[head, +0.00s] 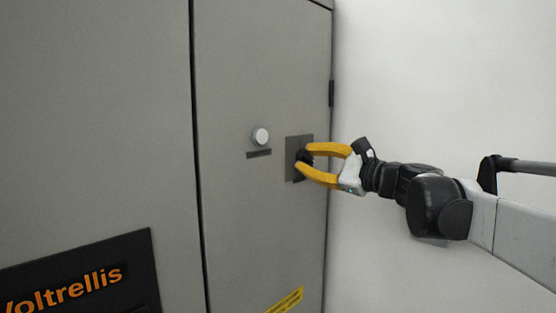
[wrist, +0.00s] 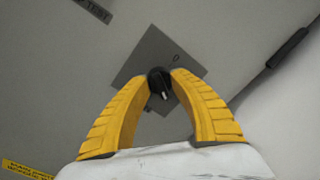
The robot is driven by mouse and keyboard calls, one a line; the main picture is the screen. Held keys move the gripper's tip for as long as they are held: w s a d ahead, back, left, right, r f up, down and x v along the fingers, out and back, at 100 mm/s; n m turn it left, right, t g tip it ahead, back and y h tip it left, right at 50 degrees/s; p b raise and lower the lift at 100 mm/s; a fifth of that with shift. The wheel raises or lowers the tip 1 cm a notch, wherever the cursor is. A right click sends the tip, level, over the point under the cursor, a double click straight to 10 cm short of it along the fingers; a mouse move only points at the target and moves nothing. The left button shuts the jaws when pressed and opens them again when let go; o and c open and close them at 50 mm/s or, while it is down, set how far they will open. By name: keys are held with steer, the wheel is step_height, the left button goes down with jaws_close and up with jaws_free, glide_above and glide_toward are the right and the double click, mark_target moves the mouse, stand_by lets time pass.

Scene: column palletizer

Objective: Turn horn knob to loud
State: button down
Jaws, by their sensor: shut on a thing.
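The horn knob (head: 303,157) is a small black knob on a dark grey square plate (head: 293,174) near the right edge of the cabinet door. In the wrist view, the knob (wrist: 158,82) shows a white pointer mark on its face, and the plate (wrist: 150,58) appears tilted. My gripper (head: 303,158) reaches in from the right with its yellow fingers on either side of the knob. In the wrist view, my gripper (wrist: 160,84) is shut on the knob. A small mark shows on the plate above the knob, but I cannot read it.
A white round button (head: 260,137) with a dark label strip (head: 259,154) below it sits left of the plate. The grey cabinet door (head: 255,220) has a yellow sticker (head: 285,301) low down and a hinge (head: 331,94) at right. A white wall (head: 430,80) lies beyond.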

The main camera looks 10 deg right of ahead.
steer(key=c, duration=1)
jaws_free()
steer(key=v, duration=1.2)
steer(key=shift+f, duration=0.1)
